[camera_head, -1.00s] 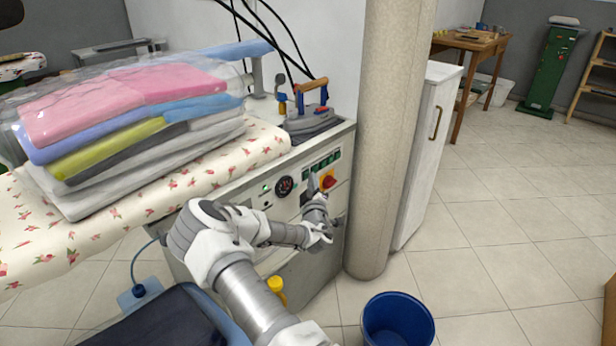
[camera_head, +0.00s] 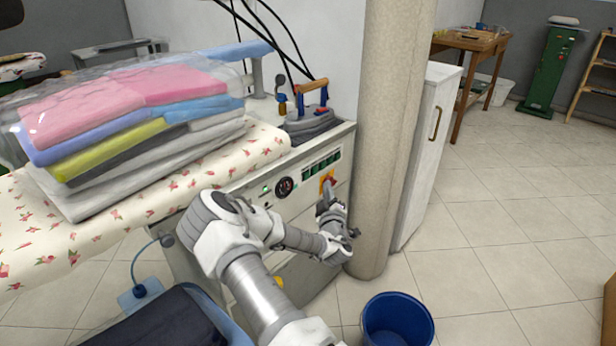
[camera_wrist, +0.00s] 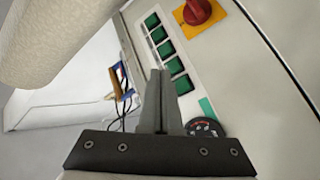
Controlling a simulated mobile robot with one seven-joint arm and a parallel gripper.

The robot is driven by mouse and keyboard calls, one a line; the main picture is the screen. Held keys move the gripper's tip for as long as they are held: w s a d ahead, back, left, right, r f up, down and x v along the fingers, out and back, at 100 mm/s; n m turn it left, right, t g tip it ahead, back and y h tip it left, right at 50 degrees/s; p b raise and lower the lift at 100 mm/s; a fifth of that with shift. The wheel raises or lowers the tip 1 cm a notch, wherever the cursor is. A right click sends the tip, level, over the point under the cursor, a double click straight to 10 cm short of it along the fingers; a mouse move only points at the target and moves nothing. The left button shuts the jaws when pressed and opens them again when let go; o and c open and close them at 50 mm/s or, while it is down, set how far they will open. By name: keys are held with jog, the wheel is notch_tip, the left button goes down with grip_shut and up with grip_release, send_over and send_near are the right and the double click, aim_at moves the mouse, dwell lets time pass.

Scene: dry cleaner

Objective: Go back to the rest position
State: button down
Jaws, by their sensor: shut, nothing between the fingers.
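My gripper (camera_head: 326,196) is in front of the control panel (camera_head: 308,178) of the ironing station, just below the red knob in the head view. In the wrist view my gripper (camera_wrist: 161,74) has its fingers together with nothing between them. That view shows the red rotary knob (camera_wrist: 197,11) on its yellow plate, a row of green switches (camera_wrist: 166,49) and the round gauge (camera_wrist: 204,127). The fingers look apart from the panel, though the exact gap is hard to tell. My arm bends in front of the station's cabinet and hides part of it.
A beige pillar (camera_head: 388,140) stands close right of my gripper. A blue bucket (camera_head: 397,322) is on the floor below. Wrapped folded clothes (camera_head: 130,115) lie on the floral ironing board (camera_head: 100,225). An iron (camera_head: 310,108) sits on top. Open tiled floor (camera_head: 510,230) lies to the right.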

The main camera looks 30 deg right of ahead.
jog(key=shift+s+d, duration=0.1)
jog(key=shift+s, duration=0.3)
jog(key=s+a+r+m+g+y, duration=0.35)
jog(key=s+a+r, duration=0.3)
jog(key=a, duration=0.35)
jog(key=s+a+r+m+g+y, duration=0.3)
jog(key=s+a+r+m+g, duration=0.2)
jog(key=a+r, duration=0.4)
jog(key=s+a+r+n+g+y, duration=0.1)
jog(key=s+a+r, duration=0.1)
jog(key=s+a, duration=0.35)
jog(key=s+a+r+n+g+y, duration=0.1)
jog(key=s+a+r+n, duration=0.1)
jog(key=s, duration=0.7)
jog(key=s+a+r+n+g, duration=0.1)
jog(key=s+a+r, duration=0.15)
jog(key=s, duration=0.45)
notch_tip(320, 180, up, 22)
jog(key=s+p, duration=0.1)
jog(key=p, duration=2.1)
jog(key=shift+a+f, duration=0.2)
jog(key=shift+a, duration=0.2)
